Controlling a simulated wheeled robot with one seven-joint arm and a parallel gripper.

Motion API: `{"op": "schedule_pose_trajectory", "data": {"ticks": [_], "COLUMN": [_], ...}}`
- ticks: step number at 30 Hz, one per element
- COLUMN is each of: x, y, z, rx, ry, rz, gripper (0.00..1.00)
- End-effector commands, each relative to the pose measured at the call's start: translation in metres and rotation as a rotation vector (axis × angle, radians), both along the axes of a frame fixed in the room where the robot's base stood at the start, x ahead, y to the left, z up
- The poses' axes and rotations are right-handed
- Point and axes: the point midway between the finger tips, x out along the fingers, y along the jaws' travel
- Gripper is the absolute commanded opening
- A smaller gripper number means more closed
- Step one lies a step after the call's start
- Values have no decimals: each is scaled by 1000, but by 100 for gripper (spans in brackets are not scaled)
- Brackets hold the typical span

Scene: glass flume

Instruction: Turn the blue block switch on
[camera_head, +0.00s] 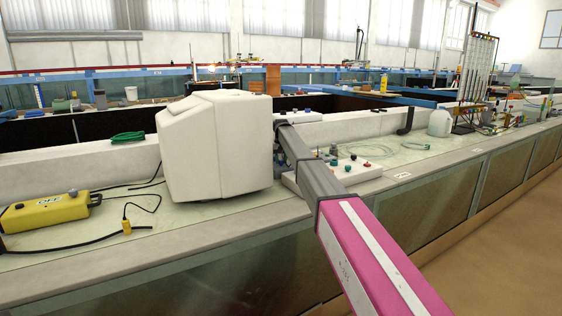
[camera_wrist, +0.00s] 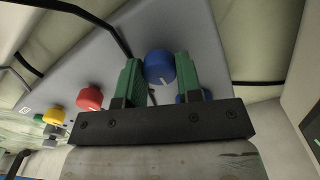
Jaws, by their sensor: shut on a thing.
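A blue knob (camera_wrist: 159,67) on a grey sloping panel (camera_wrist: 202,38) sits between the two green fingers of my gripper (camera_wrist: 159,78) in the wrist view. My gripper is shut on this knob. A pale pointer line shows on the knob's face. A second blue knob (camera_wrist: 193,97) is partly hidden behind the right finger. In the head view my gripper is hidden, and I cannot tell which panel there it is at.
A red knob (camera_wrist: 90,98), a yellow knob (camera_wrist: 55,117) and green knobs sit left along the panel, near a black cable (camera_wrist: 85,14). In the head view a bulky white box (camera_head: 215,145) stands beside my arm, with a yellow control box (camera_head: 45,213) at left.

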Motion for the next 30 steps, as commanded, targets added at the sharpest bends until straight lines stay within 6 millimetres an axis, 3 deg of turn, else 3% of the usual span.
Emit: {"op": "schedule_pose_trajectory", "data": {"ticks": [30], "x": [-1], "y": [-1], "z": [0], "rx": [0], "ry": [1], "rz": [-932], "gripper": [9]}}
